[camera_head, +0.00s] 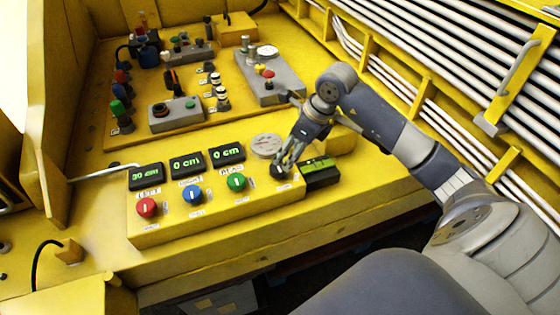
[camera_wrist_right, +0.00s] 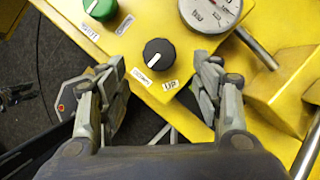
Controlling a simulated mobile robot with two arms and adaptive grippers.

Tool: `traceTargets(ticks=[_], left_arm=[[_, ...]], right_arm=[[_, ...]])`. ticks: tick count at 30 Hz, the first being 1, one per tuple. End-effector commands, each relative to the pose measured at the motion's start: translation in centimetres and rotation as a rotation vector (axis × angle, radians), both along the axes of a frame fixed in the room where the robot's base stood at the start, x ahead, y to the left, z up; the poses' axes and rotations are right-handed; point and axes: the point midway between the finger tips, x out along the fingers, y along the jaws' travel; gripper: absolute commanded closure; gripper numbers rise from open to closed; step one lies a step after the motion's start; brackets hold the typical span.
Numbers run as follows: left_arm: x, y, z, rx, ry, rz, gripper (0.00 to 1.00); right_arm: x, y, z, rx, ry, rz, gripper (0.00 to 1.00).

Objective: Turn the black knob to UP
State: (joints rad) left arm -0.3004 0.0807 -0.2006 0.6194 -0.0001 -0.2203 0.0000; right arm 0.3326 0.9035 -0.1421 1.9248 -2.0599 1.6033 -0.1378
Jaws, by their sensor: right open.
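The black knob (camera_wrist_right: 159,53) sits on the yellow panel in the right wrist view. Its white pointer line points down-left, towards a small white label (camera_wrist_right: 141,77) whose text is hard to read. The UP label (camera_wrist_right: 171,85) is below and right of the knob. My right gripper (camera_wrist_right: 160,76) is open, with one finger on each side of the knob and visible gaps between. In the head view my right gripper (camera_head: 284,162) is over the right end of the control box, and the knob (camera_head: 277,171) is partly hidden there.
The control box has red (camera_head: 147,207), blue (camera_head: 192,195) and green (camera_head: 236,182) knobs under three displays (camera_head: 187,162). A round gauge (camera_head: 266,145) is behind the gripper. A black-and-green block (camera_head: 319,172) stands close on the right.

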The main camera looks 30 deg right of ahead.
Motion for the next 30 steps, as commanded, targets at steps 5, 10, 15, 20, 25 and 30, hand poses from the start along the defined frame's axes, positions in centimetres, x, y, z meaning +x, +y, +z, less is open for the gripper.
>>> traceTargets(ticks=[5, 10, 15, 20, 25, 30], left_arm=[[0.0, 0.0, 1.7, 0.0, -0.001, -0.001, 0.6], [0.0, 0.0, 2.4, 0.0, -0.001, -0.001, 0.6], [0.0, -0.1, 2.6, -0.001, -0.001, -0.001, 0.6], [0.0, -0.1, 2.6, 0.0, -0.001, 0.0, 0.6], [0.1, 0.0, 2.6, 0.0, -0.001, 0.0, 0.6], [0.1, -0.1, 2.6, -0.001, -0.002, 0.001, 0.6]], right_arm=[[1.1, 0.9, -3.0, 0.007, 0.004, -0.002, 0.4], [1.9, 1.3, -5.3, 0.005, 0.002, -0.001, 0.4], [2.3, 1.5, -6.5, 0.003, 0.001, 0.001, 0.4], [2.3, 1.5, -6.7, 0.002, 0.0, 0.002, 0.4], [2.3, 1.5, -6.7, 0.002, -0.001, 0.002, 0.52], [2.3, 1.5, -6.7, 0.003, -0.001, 0.001, 0.84]])
